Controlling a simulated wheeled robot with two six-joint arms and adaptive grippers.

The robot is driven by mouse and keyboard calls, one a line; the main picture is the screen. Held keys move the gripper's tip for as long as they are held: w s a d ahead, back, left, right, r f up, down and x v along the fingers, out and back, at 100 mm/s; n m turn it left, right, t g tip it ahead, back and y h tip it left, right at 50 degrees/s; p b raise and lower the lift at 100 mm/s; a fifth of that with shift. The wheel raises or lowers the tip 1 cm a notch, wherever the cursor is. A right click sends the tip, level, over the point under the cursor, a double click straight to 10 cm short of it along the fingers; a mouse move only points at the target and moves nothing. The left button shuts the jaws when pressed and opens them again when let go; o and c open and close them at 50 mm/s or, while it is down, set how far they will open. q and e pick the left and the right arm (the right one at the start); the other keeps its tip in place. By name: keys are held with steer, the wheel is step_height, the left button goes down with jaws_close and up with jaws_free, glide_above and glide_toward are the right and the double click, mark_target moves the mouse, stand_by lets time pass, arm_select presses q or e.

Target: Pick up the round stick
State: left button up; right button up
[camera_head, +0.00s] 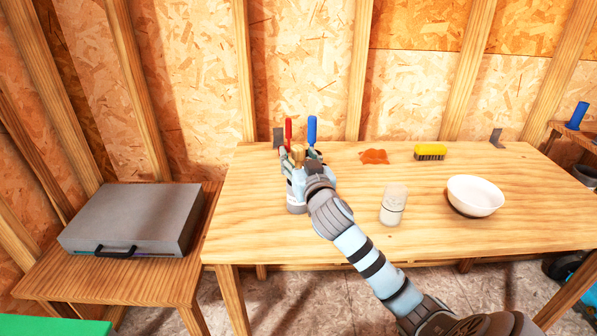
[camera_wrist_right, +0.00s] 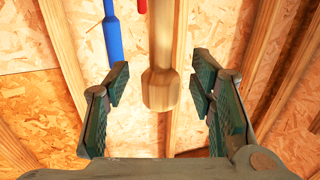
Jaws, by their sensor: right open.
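The round stick is pale wood with a thicker, faceted end (camera_wrist_right: 161,88). In the right wrist view it lies between the two fingers of my open right gripper (camera_wrist_right: 160,78), with a gap on both sides. In the head view my right gripper (camera_head: 299,163) is over the left part of the table, and the wooden stick's top (camera_head: 297,152) shows among its fingers. A light container (camera_head: 296,208) below is mostly hidden by the gripper. A blue-handled tool (camera_head: 312,130) and a red-handled tool (camera_head: 288,131) rise just behind. My left gripper is out of view.
The wooden table (camera_head: 420,235) also holds a jar (camera_head: 393,205), a white bowl (camera_head: 475,196), a yellow brush (camera_head: 430,151) and an orange-brown cloth-like piece (camera_head: 374,156). A grey case (camera_head: 135,220) lies on a lower bench at left. The table's left front is clear.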

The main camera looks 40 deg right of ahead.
steer(key=shift+w+d, duration=0.15)
steer(key=shift+w, duration=0.25)
steer(key=shift+s, duration=0.1)
jaws_close()
